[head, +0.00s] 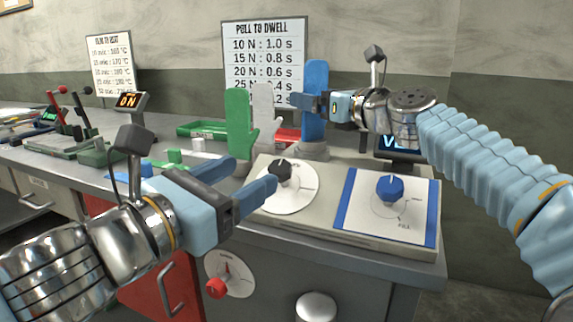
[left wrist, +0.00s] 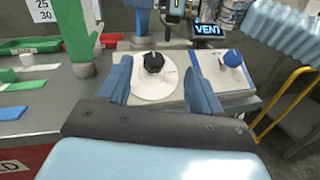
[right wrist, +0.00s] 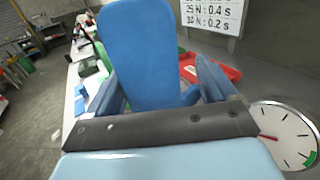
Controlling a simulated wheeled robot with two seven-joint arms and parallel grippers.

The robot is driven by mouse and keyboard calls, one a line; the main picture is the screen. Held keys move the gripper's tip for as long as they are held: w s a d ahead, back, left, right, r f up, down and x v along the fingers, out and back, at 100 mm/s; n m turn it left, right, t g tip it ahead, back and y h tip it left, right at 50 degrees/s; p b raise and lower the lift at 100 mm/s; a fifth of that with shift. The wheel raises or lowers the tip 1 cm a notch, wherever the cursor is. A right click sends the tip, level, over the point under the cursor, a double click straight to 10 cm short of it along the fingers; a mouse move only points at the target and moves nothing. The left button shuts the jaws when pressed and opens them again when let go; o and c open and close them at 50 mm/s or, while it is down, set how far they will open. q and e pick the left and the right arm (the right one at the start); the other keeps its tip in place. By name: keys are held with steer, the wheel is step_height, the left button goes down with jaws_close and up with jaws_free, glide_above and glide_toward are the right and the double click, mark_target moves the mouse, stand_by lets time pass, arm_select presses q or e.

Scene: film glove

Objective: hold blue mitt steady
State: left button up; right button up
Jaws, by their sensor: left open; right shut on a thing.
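The blue mitt (head: 316,90) stands upright on a grey base (head: 314,150) at the back of the bench. My right gripper (head: 312,104) is shut on the blue mitt from the right side. In the right wrist view the mitt (right wrist: 143,55) rises between the two fingers. My left gripper (head: 250,178) is open and empty in front of the black knob (head: 284,172) on its round white dial. In the left wrist view the knob (left wrist: 153,62) shows between and beyond the open fingers, and the fingers look apart from it.
A green mitt (head: 238,120) and a pale grey mitt (head: 264,115) stand left of the blue one. A blue knob (head: 390,187) sits on a blue-edged panel to the right. A red tray (head: 288,136) and green tray (head: 200,129) lie behind. A gauge (right wrist: 284,136) shows in the right wrist view.

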mark_target(276, 171)
arm_select(q)
steer(key=shift+n+y, duration=0.3)
steer(key=shift+y, duration=0.1)
steer(key=shift+f+x, duration=0.4)
steer(key=shift+x, duration=1.55)
steer(key=shift+f+x, duration=0.4)
steer(key=shift+x, duration=1.5)
steer(key=shift+f+x, duration=0.4)
steer(key=shift+x, duration=1.55)
steer(key=shift+w+a, duration=0.1)
steer(key=shift+a, duration=0.05)
steer(key=c, duration=1)
steer(key=shift+o, duration=0.2)
